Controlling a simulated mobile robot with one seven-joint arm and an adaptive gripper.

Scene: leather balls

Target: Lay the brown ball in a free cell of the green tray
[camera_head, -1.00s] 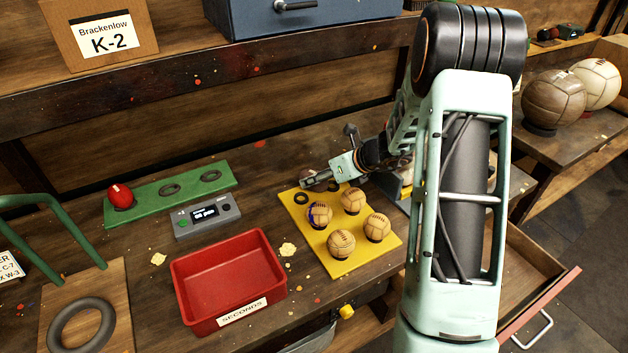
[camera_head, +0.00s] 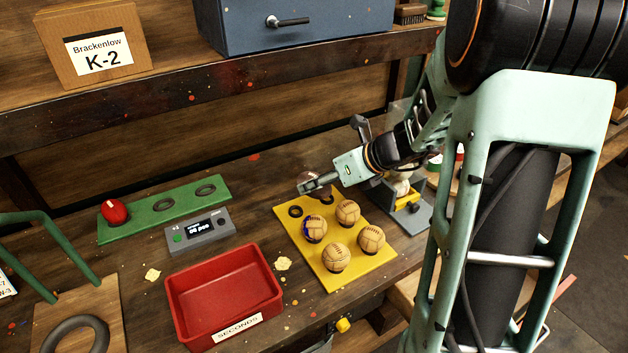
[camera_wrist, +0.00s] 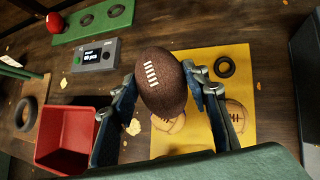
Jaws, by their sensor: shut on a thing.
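My gripper (camera_wrist: 161,95) is shut on a brown ball (camera_wrist: 160,78), dark and oval with white lacing, held between the two fingers in the wrist view. In the head view my gripper (camera_head: 314,184) hangs over the back edge of the yellow tray, with the brown ball (camera_head: 309,178) partly hidden behind the fingers. The green tray (camera_head: 135,229) lies at the back left of the bench and is apart from my gripper. A red ball (camera_head: 114,212) sits in its left cell. Its middle and right ring cells are empty.
A yellow tray (camera_head: 340,283) holds several tan balls and an empty ring. A grey gauge box (camera_head: 197,240) stands just in front of the green tray. A red bin (camera_head: 225,288) is front centre. A shelf with a blue cabinet (camera_head: 300,30) overhangs the back.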

